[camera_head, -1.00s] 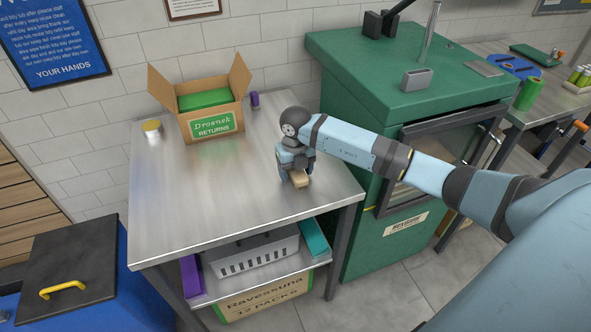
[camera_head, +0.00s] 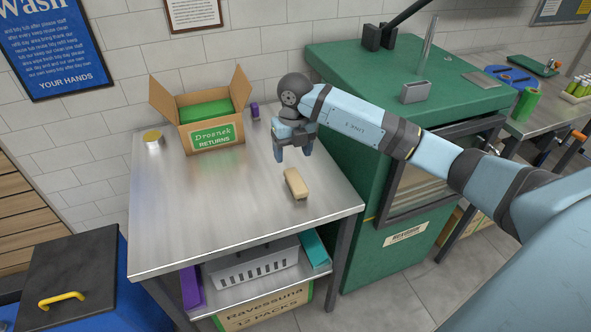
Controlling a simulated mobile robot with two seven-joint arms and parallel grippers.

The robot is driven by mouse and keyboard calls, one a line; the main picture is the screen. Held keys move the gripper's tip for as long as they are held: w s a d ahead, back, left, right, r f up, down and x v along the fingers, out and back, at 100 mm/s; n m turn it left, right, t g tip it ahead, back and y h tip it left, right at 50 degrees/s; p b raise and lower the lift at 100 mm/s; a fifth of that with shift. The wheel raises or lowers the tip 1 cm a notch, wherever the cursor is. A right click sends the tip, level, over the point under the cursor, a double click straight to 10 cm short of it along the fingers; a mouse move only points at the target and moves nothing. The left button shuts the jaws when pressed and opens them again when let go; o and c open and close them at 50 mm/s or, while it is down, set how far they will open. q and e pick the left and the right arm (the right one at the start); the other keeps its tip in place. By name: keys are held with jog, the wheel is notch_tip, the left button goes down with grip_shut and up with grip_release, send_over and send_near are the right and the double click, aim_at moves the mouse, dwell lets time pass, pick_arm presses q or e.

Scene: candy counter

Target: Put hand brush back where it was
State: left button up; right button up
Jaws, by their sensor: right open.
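The hand brush (camera_head: 295,184), a small tan block in this view, lies on the steel table (camera_head: 190,225) near its right edge. Its bristles cannot be made out. My right gripper (camera_head: 293,157) is open and empty, pointing down just above and behind the brush, apart from it. My left gripper is not in view.
An open cardboard returns box (camera_head: 217,137) stands at the back of the table, with a yellow-lidded jar (camera_head: 153,138) left of it and a small purple item (camera_head: 255,111) right of it. A green machine (camera_head: 350,190) stands close on the right. The table's left and front are clear.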

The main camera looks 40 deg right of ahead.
jog(key=s+a+f+y, duration=0.1)
jog(key=s+a+y, duration=0.1)
jog(key=a, duration=0.3)
jog(key=s+a+f+n+y, duration=0.1)
jog(key=s+a+f+y, duration=0.1)
jog(key=a+y, duration=0.2)
jog(key=s+a+f+y, duration=0.2)
jog(key=s+a+y, duration=0.1)
jog(key=a, duration=0.5)
jog(key=shift+a+f+n+g, duration=0.15)
jog(key=shift+n+g, duration=0.15)
jog(key=shift+n, duration=0.1)
jog(key=s+a+r+m+t+y, duration=0.4)
jog(key=a+m+t+y, duration=0.3)
jog(key=a+m+y, duration=0.15)
jog(key=s+d+f+m+t+h, duration=0.2)
jog(key=s+d+f+m+h, duration=0.2)
jog(key=s+f+m+h, duration=0.3)
jog(key=s+d+f+m+t+h, duration=0.2)
jog(key=s+d+f+m+h, duration=0.2)
jog(key=s+f+m+h, duration=0.3)
notch_tip(320, 180, down, 6)
jog(key=s+m, duration=0.1)
jog(key=m, duration=0.9)
jog(key=shift+d+h, duration=0.35)
jog(key=shift+s+r+m, duration=0.1)
jog(key=shift+m, duration=0.15)
